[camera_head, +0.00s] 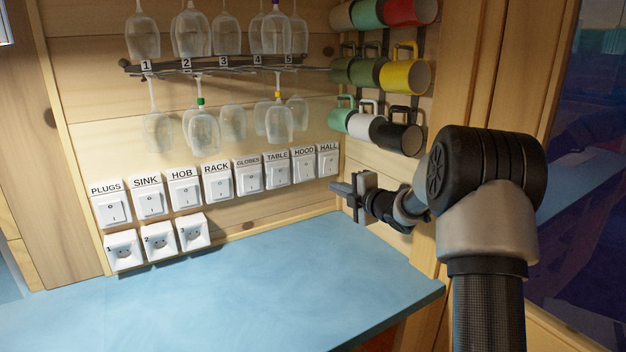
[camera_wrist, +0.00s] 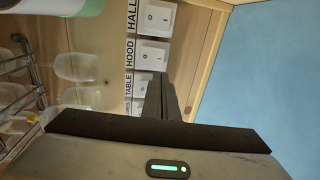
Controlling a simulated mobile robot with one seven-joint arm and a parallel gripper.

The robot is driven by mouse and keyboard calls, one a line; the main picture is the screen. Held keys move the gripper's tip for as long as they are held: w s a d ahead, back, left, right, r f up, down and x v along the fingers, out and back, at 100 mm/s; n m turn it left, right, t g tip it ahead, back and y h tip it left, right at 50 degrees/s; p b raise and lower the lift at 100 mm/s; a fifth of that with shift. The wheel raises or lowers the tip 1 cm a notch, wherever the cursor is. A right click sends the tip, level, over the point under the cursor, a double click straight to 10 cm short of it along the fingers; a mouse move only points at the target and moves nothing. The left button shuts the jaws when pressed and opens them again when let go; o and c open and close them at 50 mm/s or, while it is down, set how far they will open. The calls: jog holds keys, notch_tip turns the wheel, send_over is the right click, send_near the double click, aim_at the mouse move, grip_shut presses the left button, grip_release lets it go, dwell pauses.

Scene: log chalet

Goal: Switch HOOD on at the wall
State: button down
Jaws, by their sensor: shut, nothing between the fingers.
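The HOOD switch (camera_head: 304,167) is a white square rocker on the log wall, between the TABLE switch (camera_head: 277,173) and the HALL switch (camera_head: 328,161). In the wrist view the HOOD switch (camera_wrist: 152,53) shows just beyond my fingertips, its label beside it; I cannot tell which way its rocker is tilted. My gripper (camera_head: 338,188) is shut and empty, to the right of and a little below the HALL switch in the head view. My gripper's dark fingers (camera_wrist: 161,78) partly cover the TABLE switch in the wrist view. No contact with any switch is visible.
Several more labelled switches run left, with three sockets (camera_head: 158,242) below. Stemmed glasses hang from a rack (camera_head: 215,65) above. Mugs (camera_head: 398,136) hang on the side wall above my gripper. The blue counter (camera_head: 270,290) below is clear.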

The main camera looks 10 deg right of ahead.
aim_at(307, 176)
jog(key=p+x, duration=0.1)
jog(key=x, duration=1.2)
jog(key=shift+w+a, duration=0.2)
jog(key=shift+w, duration=0.1)
